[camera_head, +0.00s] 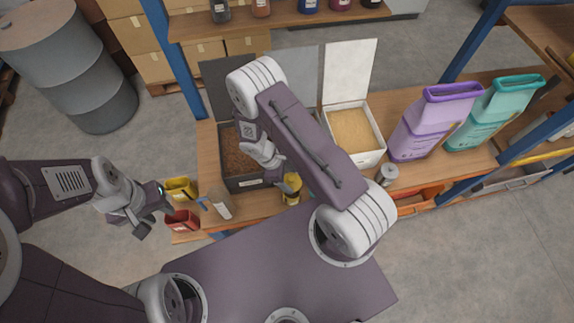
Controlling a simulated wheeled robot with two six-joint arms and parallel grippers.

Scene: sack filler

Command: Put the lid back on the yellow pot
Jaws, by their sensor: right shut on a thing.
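The yellow pot (291,196) stands on the wooden bench, near its front edge and just right of the dark box of brown grain. My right arm reaches across the middle and hides part of the bench. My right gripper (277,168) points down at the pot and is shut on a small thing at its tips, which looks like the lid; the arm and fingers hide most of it. I cannot tell whether lid and pot touch. My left gripper (157,217) is open and empty, left of the bench beside the yellow and red bins.
A dark box of brown grain (232,160) and a white box of tan grain (379,156) stand open. A metal canister (388,176), purple jug (428,125) and teal jug (497,112) are to the right. Yellow bin (181,188) and red bin (182,220) hang at the bench's left end.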

